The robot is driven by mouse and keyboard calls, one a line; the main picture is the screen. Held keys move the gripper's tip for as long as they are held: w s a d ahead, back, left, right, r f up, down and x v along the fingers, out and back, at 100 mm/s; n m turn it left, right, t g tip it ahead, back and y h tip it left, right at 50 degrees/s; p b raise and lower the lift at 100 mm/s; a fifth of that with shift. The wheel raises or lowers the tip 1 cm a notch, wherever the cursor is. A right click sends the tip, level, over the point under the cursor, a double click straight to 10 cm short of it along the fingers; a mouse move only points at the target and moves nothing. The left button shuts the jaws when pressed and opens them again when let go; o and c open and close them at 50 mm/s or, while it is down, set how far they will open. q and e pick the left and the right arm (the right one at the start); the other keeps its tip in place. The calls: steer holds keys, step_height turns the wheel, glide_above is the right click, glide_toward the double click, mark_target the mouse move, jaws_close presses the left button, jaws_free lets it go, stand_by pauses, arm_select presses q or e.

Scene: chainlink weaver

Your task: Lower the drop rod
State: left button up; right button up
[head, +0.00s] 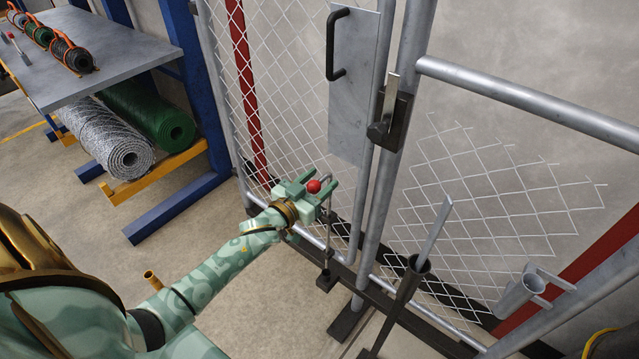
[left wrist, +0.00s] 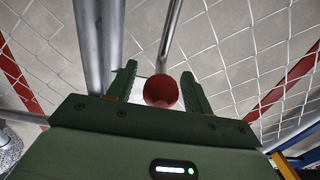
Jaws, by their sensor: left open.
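The drop rod (head: 327,246) is a thin grey metal rod with a red ball knob (head: 313,186) at its top, standing at the fence gate's lower part. Its lower end is near a dark block (head: 326,282) close to the floor; I cannot tell if it touches it. My green left gripper (head: 320,181) is open, with its fingers either side of the red knob. In the left wrist view the knob (left wrist: 161,90) sits between the two fingers, with small gaps visible, and the rod (left wrist: 171,35) runs away from it. My right gripper is not in view.
The mesh gate has a plate with a black handle (head: 332,45) and a latch (head: 391,118) on its post. A tube with a flat bar (head: 420,264) stands right. A rack with mesh rolls (head: 124,158) and a grey shelf (head: 128,50) is at left. Concrete floor lies between.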

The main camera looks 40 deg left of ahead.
arm_select(q)
steer(key=shift+w, duration=0.1)
